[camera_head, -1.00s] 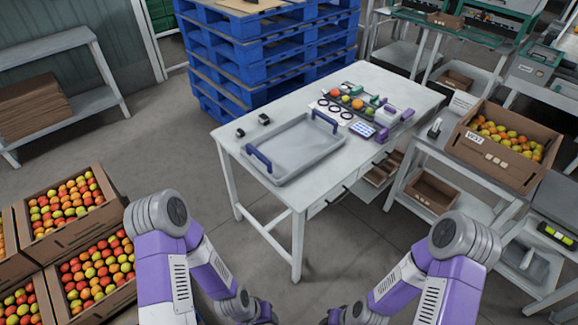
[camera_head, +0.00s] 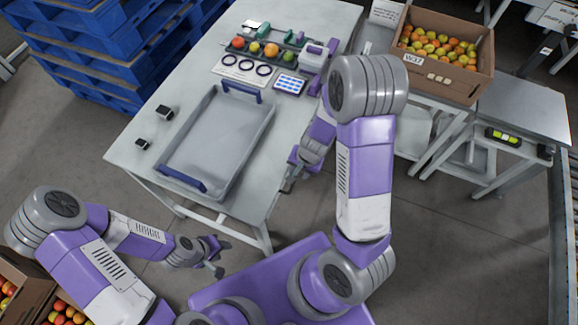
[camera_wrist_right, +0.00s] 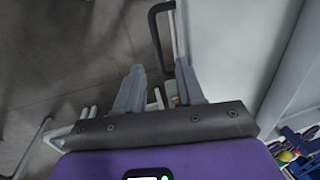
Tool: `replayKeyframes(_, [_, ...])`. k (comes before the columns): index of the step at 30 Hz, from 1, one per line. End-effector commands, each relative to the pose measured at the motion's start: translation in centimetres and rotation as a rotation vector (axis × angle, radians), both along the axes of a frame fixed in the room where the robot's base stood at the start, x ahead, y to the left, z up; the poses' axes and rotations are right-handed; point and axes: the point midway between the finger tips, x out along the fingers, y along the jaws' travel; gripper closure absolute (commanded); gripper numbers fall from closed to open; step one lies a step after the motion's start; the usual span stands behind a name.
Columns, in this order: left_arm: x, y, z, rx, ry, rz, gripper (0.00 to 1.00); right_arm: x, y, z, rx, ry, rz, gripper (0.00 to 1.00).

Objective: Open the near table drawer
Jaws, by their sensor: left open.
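The white table (camera_head: 125,150) stands ahead of me, with its drawer side along its right edge. In the right wrist view a dark bar handle (camera_wrist_right: 155,38) stands out from a pale drawer front (camera_wrist_right: 178,30). In the head view the right gripper (camera_head: 290,180) is beside the table's right edge, and my right arm hides much of that side. My left gripper (camera_head: 222,257) is open and empty in front of the table's near end.
A grey tray (camera_head: 235,150) with blue handles lies on the table. A cardboard box (camera_head: 480,85) of fruit stands on the right bench. Blue pallets (camera_head: 120,50) are at the back left.

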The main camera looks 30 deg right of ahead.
Motion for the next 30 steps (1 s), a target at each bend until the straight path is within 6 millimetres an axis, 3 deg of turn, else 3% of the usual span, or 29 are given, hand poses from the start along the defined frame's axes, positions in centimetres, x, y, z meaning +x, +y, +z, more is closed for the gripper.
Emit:
replayKeyframes(12, [-0.1,0.0,-4.0,0.0,0.001,0.001,0.57,0.8,0.7,-6.1,-0.001,0.003,0.0,0.62])
replayKeyframes(25, [0.0,0.0,-4.4,0.0,0.001,0.0,0.57,0.9,0.9,-7.0,-0.001,0.002,0.0,0.62])
replayKeyframes(26, [0.0,0.0,-4.4,0.0,0.001,0.0,0.57,0.9,0.9,-7.0,-0.001,0.002,0.0,0.63])
replayKeyframes(30, [0.0,0.0,-4.4,0.0,0.001,0.0,0.57,0.9,0.9,-7.0,-0.002,0.002,0.001,0.85])
